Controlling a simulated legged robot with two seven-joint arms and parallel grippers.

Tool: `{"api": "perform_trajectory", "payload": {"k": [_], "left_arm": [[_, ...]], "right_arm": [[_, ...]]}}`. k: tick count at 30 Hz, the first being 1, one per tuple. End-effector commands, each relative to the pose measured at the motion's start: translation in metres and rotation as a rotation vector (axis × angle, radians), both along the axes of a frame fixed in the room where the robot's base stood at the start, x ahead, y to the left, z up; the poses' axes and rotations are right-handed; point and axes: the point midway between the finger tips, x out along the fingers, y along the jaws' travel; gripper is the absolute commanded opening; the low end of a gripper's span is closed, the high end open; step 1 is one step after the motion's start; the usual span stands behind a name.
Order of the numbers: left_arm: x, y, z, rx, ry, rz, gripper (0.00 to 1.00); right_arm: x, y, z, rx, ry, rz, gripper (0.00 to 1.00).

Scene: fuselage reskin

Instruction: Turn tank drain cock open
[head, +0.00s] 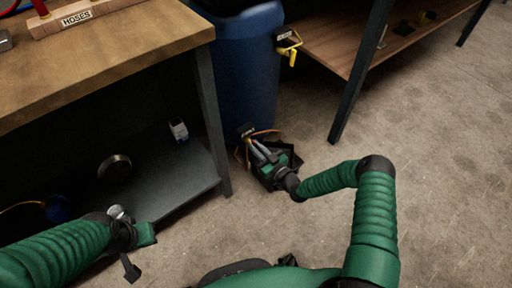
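The blue tank (248,85) stands upright on the floor between the two benches. A small dark fitting with a pale label (246,130) sits low on its front, apparently the drain cock. An orange strip (267,132) shows beside it; I cannot tell whether it is the cock's handle. My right gripper (255,148) reaches low with its grey fingers at the fitting and partly hides it. I cannot tell whether the fingers touch or grip anything. My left gripper (119,213) is far from the tank, at the lower left, its fingers unclear.
A dark tray (293,151) lies on the floor below the tank, under my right gripper. A yellow-handled fitting (291,48) sticks out near the tank's upper right. A wooden bench (110,62) with a dark lower shelf (165,190) stands left. Another bench's leg (350,95) stands right. Floor is clear at right.

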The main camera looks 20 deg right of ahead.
Motion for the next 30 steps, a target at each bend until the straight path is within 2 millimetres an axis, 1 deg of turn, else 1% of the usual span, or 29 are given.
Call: {"api": "perform_trajectory", "payload": {"k": [11, 17, 23, 30], "left_arm": [[0.000, 0.000, 0.001, 0.000, 0.000, 0.000, 0.00], [0.000, 0.000, 0.005, 0.000, 0.000, 0.000, 0.00], [0.000, 0.000, 0.013, 0.000, 0.000, 0.000, 0.00], [0.000, 0.000, 0.026, 0.000, 0.000, 0.000, 0.00]], "right_arm": [[0.000, -0.001, 0.000, -0.006, -0.001, -0.001, 0.00], [-0.001, 0.000, 0.001, -0.051, -0.018, 0.000, 0.00], [-0.001, 0.001, 0.001, -0.161, -0.057, 0.002, 0.00], [-0.001, 0.003, 0.002, -0.361, -0.129, 0.004, 0.00]]}}
